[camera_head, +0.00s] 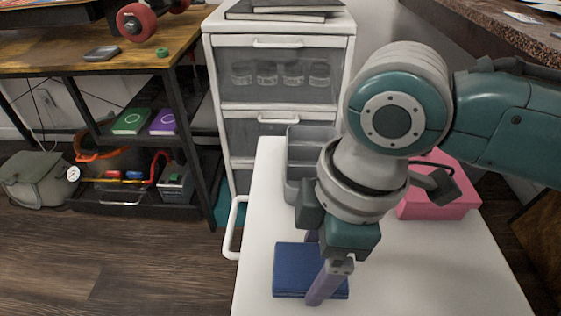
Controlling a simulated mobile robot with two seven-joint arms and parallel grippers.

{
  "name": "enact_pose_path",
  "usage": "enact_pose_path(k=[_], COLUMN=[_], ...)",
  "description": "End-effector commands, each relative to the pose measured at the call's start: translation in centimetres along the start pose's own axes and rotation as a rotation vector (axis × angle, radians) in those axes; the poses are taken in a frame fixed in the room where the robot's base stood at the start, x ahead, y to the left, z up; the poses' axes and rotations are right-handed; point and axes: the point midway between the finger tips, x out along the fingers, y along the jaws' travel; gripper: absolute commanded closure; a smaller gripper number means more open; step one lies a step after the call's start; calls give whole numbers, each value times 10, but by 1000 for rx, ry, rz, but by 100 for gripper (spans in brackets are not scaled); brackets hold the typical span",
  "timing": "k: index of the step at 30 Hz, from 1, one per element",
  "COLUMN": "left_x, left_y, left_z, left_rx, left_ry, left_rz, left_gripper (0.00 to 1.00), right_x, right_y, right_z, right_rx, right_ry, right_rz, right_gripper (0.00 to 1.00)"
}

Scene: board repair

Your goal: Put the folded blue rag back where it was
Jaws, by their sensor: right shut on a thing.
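The folded blue rag (297,270) lies flat at the near left of the white cart top (440,285), or just above it; I cannot tell whether it touches. My right gripper (318,268) comes down over the rag from above. Its purple-grey fingers are shut on the rag, one at the near side and one behind it. The gripper hides part of the rag's right side. My left gripper is not in view.
A grey divided bin (298,165) and a pink box (438,200) stand farther back on the cart. A white drawer unit (280,100) is behind it. A workbench with shelves (100,65) stands at left. The cart top's near right is clear.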

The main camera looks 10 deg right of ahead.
Motion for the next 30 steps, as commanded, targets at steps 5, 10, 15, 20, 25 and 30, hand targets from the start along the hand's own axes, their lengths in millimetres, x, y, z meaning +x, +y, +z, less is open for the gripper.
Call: enact_pose_path(k=[5, 10, 15, 20, 25, 30], left_x=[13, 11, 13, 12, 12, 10], left_y=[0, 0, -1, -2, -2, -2], left_z=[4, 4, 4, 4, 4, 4], left_rx=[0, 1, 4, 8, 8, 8], left_ry=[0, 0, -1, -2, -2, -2], left_rz=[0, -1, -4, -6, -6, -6], left_gripper=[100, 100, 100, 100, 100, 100], right_x=[26, 24, 28, 28, 28, 23], right_y=[0, 0, 0, 0, 0, 0], right_z=[4, 4, 4, 4, 4, 4], right_rx=[1, 0, 0, 0, 0, 0], right_ry=[-1, 0, 0, 0, 0, 0], right_rz=[-1, 0, 0, 0, 0, 0], right_gripper=[65, 65, 65, 4, 0, 0])
